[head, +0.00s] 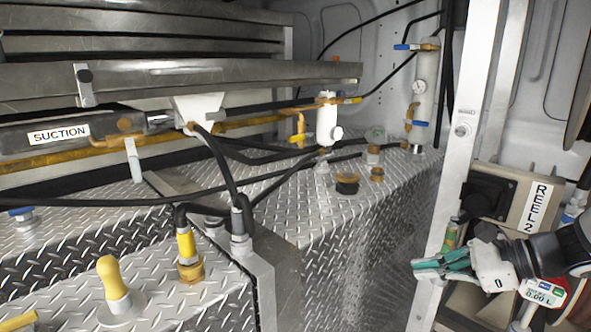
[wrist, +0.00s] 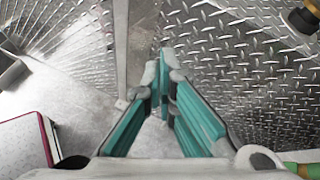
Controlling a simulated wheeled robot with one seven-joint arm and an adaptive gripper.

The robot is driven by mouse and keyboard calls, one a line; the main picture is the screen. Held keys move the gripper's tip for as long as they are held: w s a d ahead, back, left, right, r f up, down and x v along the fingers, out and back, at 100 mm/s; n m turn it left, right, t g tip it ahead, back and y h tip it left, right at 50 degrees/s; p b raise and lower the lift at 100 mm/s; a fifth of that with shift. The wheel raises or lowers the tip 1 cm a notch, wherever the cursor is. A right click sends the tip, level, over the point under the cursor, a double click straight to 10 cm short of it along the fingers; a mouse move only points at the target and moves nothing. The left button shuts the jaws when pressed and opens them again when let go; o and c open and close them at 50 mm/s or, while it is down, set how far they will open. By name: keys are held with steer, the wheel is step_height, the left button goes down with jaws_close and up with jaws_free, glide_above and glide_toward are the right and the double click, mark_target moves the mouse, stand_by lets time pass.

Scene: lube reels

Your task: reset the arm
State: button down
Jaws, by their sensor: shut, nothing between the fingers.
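My gripper (head: 428,267) is at the lower right of the head view, in front of the silver post and beside the "REEL 2" panel. Its teal-padded fingers point left. In the wrist view my gripper (wrist: 160,75) shows with its fingertips together and nothing between them. The fingers are apart from the diamond-plate surfaces in that view. My arm comes in from the right edge of the head view.
A silver post (head: 466,150) stands close behind my gripper. The "REEL 2" panel (head: 535,205) is just right of it. A diamond-plate tank (head: 335,215) with hoses and fittings fills the middle. A yellow-handled fitting (head: 112,280) stands at lower left.

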steer(key=s+a+r+n+g+h, duration=0.35)
steer(key=s+a+n+g, duration=0.25)
steer(key=s+a+n, duration=0.7)
steer(key=s+d+r+n+h, duration=0.1)
steer(key=s+d+n+h, duration=0.2)
steer(key=s, duration=0.4)
steer(key=s+d+r+n+h, duration=0.1)
steer(key=s+n+h, duration=0.3)
steer(key=s+n, duration=0.25)
step_height(320, 180, up, 20)
steer(key=s+t+p, duration=0.1)
steer(key=t+p, duration=0.2)
steer(key=p, duration=1.5)
steer(key=shift+d, duration=0.15)
steer(key=shift+y, duration=0.25)
